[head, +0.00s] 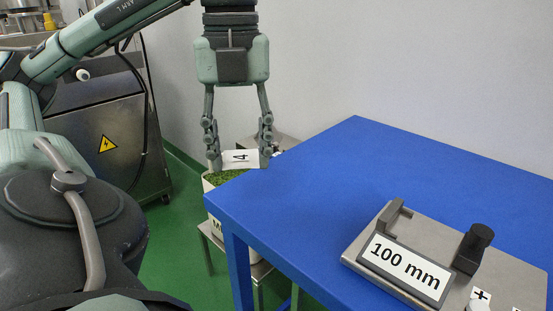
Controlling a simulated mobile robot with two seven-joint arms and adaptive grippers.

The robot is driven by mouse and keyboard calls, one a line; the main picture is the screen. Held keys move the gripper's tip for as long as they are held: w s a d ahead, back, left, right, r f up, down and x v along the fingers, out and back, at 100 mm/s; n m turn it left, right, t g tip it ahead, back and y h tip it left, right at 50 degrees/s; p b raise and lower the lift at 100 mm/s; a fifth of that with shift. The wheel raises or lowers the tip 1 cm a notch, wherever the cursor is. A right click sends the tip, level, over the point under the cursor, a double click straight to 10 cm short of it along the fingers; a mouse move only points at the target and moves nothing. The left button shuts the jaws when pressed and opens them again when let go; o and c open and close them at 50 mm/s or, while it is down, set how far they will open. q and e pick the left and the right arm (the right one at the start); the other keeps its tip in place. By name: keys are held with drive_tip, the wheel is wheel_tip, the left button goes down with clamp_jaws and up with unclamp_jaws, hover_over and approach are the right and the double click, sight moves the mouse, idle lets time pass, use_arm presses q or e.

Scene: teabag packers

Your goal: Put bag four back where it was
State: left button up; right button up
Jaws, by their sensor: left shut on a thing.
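Bag four (240,158) is a small white bag with a black 4 on it, in the head view left of the middle. My left gripper (239,163) points straight down and is shut on it, one finger at each side. The bag hangs in front of a pale container of green leaves (222,177), near the far left corner of the blue table (330,190). I cannot tell how high above these it is. My right gripper is not in view.
A metal fixture (419,227) with a "100 mm" label (400,265) and a black knob stands at the table's right. The table's middle is clear. The container is on a low metal stand (213,243). A steel machine (95,125) stands behind at left.

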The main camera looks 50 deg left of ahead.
use_arm(q)
drive_tip(key=shift+s+a+m, duration=0.1)
drive_tip(key=shift+a+m, duration=0.2)
drive_tip(key=shift+m, duration=0.2)
drive_tip(key=shift+f, duration=0.15)
drive_tip(key=p, duration=0.2)
hover_over(300, 202)
wheel_tip(300, 202, down, 7)
drive_tip(key=shift+s+r, duration=0.1)
drive_tip(key=shift+r, duration=0.05)
drive_tip(key=shift+f+b, duration=0.3)
drive_tip(key=shift+f, duration=1.75)
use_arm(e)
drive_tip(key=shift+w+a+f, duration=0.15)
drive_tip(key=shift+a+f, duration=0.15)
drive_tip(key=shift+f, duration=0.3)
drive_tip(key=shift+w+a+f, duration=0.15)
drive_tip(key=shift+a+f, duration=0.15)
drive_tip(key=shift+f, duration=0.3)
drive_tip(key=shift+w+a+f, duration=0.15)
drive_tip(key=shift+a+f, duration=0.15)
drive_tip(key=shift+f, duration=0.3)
use_arm(q)
drive_tip(key=shift+f, duration=0.15)
drive_tip(key=o, duration=0.6)
drive_tip(key=shift+o, duration=0.5)
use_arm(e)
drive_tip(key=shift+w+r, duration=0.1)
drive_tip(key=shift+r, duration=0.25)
